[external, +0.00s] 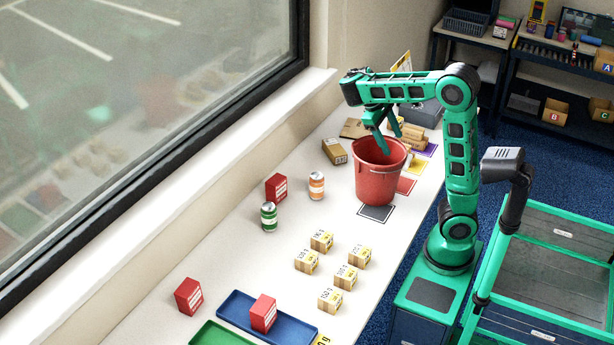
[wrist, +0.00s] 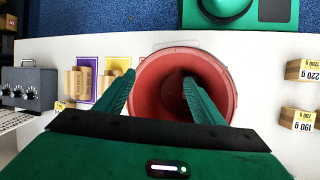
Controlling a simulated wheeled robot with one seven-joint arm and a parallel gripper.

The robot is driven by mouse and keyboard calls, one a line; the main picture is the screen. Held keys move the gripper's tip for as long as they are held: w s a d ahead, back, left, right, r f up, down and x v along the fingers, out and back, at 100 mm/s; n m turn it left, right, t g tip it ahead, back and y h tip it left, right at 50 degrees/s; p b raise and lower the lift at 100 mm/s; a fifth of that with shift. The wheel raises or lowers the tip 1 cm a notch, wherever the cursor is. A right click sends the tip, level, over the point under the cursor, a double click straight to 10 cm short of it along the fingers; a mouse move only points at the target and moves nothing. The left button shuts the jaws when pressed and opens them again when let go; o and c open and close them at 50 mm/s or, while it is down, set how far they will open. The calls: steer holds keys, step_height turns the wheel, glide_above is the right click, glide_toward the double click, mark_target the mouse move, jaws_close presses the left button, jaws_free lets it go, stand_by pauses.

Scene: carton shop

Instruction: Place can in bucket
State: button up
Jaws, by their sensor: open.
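A red bucket (external: 380,178) stands upright on the white counter, and it also shows in the wrist view (wrist: 146,72). My green gripper (external: 388,149) is open above the bucket, with its fingertips near the rim. In the wrist view my open fingers (wrist: 158,80) spread over the bucket's mouth. Nothing shows between them. The visible part of the bucket's inside looks empty, but my fingers hide some of it. A green can (external: 269,217) and an orange can (external: 316,186) stand upright on the counter, left of the bucket in the external view.
Red boxes (external: 276,187) stand near the cans, and one sits on a blue tray (external: 285,333). Several small weight-marked boxes (external: 321,241) stand in front of the bucket. A window wall borders the counter.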

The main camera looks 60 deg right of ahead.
steer(key=s+y, duration=0.1)
steer(key=s, duration=0.1)
steer(key=s+y, duration=0.1)
steer(key=s, duration=0.1)
steer(key=s+y, duration=0.1)
steer(key=s, duration=0.2)
steer(key=shift+a+r+y, duration=0.15)
steer(key=shift+a+y, duration=0.15)
steer(key=shift+a, duration=0.1)
steer(key=s+a+f+m+t, duration=0.2)
steer(key=s+f+m+t, duration=0.2)
steer(key=s+f, duration=0.3)
step_height(320, 180, down, 4)
steer(key=shift+s+f+m+t+h, duration=0.1)
steer(key=shift+s+m+t+h, duration=0.15)
steer(key=shift+m+t+h, duration=0.2)
